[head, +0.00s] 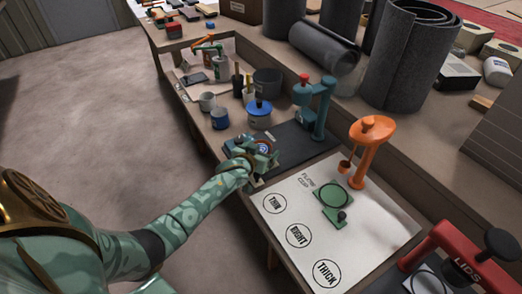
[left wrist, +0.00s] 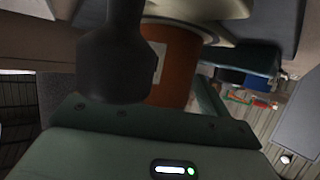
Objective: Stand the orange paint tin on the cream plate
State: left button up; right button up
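My left gripper (head: 263,156) is at the near edge of the bench, by the dark mat. A small round blue-and-white thing (head: 262,147) shows at its fingers; I cannot tell what it is. In the left wrist view the orange tin (left wrist: 175,65), with a pale label, is close in front of my left gripper (left wrist: 165,112). Whether the fingers press on it is not clear. A pale cream rounded surface (left wrist: 205,8) shows at the tin's end; I cannot tell whether it is the plate. I make out neither tin nor plate in the head view. My right gripper is not seen.
A teal press (head: 323,105) with a red knob stands on the dark mat (head: 290,145). A blue pot (head: 259,116), mugs (head: 207,101) and a dark pot (head: 267,82) stand behind. An orange stand (head: 372,135) is on the white flow-cup sheet (head: 345,240). A red device (head: 470,255) is at lower right.

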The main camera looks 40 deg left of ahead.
pick_arm(q)
jog(key=shift+r, duration=0.25)
jog(key=p+v, duration=0.6)
jog(key=v, duration=0.6)
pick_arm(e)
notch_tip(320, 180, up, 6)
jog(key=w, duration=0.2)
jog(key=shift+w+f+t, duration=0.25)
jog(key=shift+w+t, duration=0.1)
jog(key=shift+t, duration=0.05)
pick_arm(q)
jog(key=shift+f, duration=0.15)
